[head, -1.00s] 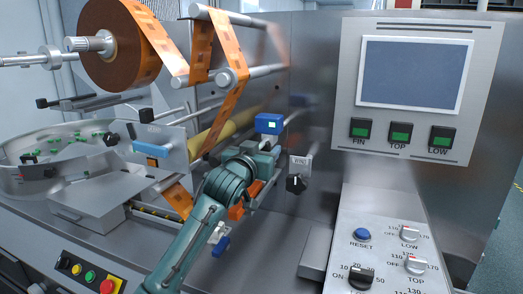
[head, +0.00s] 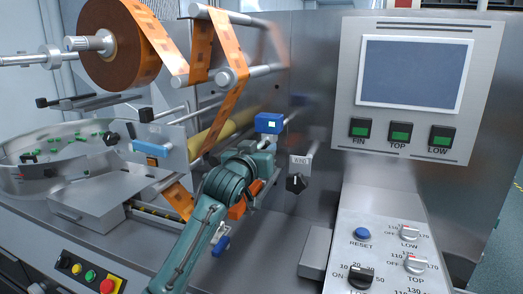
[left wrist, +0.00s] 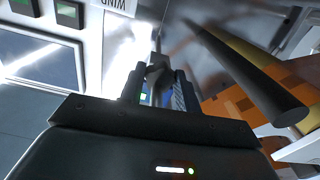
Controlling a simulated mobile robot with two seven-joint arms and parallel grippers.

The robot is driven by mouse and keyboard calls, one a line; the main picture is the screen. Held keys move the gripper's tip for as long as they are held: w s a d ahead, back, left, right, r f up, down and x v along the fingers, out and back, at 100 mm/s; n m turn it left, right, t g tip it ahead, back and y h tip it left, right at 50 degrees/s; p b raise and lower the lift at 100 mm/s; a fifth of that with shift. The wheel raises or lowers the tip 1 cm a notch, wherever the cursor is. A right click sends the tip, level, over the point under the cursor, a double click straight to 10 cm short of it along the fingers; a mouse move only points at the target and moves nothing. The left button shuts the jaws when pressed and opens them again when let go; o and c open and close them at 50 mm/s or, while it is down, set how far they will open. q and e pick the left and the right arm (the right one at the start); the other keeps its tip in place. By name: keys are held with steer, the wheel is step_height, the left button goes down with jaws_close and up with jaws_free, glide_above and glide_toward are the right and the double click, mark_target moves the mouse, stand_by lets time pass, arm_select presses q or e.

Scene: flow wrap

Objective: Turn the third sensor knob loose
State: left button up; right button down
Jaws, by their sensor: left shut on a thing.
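A blue sensor (head: 268,123) with a small lit face sits on a metal rod near the centre of the head view. My left gripper (head: 264,150) is just below it, its fingertips mostly hidden by my own wrist. In the left wrist view the two fingers of my left gripper (left wrist: 157,88) are shut on a small dark knob (left wrist: 158,64). A bit of blue shows between the fingers. Another blue sensor (head: 151,150) is at the left, and one more (head: 220,245) is low beside my left forearm. My right gripper is not in view.
The WIND knob (head: 295,183) is close to the right of my gripper. Orange film (head: 232,50) runs over rollers above. A yellow roller (head: 215,130) lies behind. The control panel (head: 345,225) stands at the right.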

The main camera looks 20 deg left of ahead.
arm_select(q)
steer(key=n, duration=0.5)
steer(key=shift+n, duration=0.4)
stand_by(0.4)
steer(key=o, duration=1)
steer(key=s+b, duration=0.2)
steer(key=s, duration=1.1)
steer(key=shift+s+a+b, duration=0.1)
steer(key=shift+a+b, duration=0.1)
steer(key=shift+b, duration=0.1)
